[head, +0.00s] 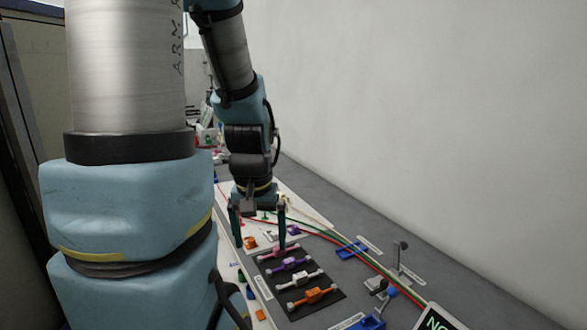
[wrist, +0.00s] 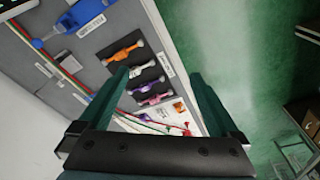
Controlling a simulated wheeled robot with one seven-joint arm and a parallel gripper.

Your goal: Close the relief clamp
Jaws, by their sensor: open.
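My gripper (head: 261,245) points down with its two fingers spread and nothing between them; it also shows in the wrist view (wrist: 160,74). Under and beside it is a black panel (head: 332,294) with a row of small lever clamps: pink (head: 270,252), purple (head: 287,265), white (head: 300,280) and orange (head: 311,296). The wrist view also shows the orange clamp (wrist: 122,53), white clamp (wrist: 137,70), purple clamp (wrist: 146,87) and pink clamp (wrist: 155,99). I cannot read which is the relief clamp. The fingers are nearest the pink end, apparently above it.
Red and green cables (head: 345,240) run along the board. A grey wall (head: 440,120) bounds the bench's right side.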

